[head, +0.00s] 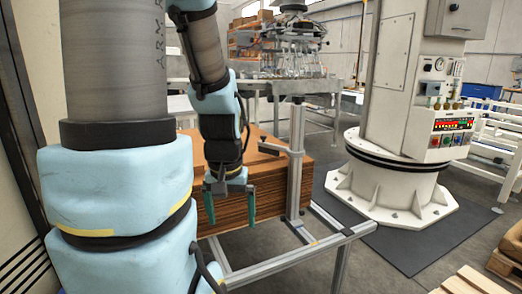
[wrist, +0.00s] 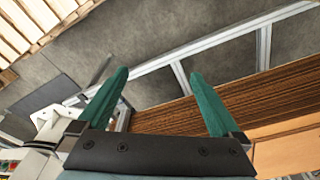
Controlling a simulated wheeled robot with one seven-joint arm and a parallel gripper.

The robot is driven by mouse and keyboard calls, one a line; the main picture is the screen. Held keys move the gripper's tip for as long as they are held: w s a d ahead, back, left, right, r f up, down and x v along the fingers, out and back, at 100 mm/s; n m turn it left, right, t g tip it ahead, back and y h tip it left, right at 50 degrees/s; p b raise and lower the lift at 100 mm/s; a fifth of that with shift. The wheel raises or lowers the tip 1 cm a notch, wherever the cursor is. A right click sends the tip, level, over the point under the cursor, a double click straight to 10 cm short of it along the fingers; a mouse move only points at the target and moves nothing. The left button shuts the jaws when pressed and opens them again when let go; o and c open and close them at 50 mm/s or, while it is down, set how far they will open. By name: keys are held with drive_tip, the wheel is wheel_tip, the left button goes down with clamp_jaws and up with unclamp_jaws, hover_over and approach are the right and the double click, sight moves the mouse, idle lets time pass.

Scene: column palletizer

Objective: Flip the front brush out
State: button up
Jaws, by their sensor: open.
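My gripper (head: 231,221) is open and empty, its two green fingers pointing down in front of the brown sheet stack (head: 275,190). In the wrist view the fingers (wrist: 159,73) are spread, with the floor, a grey rail and the stack's layered edge beyond them. A grey upright post (head: 296,165) stands at the stack's front right, to the right of my gripper. A short bar (head: 272,149) reaches left from it over the stack's top. This may be the front brush; I cannot make out bristles.
A grey metal frame (head: 342,226) runs low around the stack. A white column (head: 400,85) with a control panel (head: 452,124) stands at right on a round base. Wooden pallets (head: 468,280) lie at the lower right. A suction head (head: 292,30) hangs behind.

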wheel_tip(320, 180, up, 3)
drive_tip(key=shift+f+p, duration=0.15)
drive_tip(key=shift+p, duration=0.5)
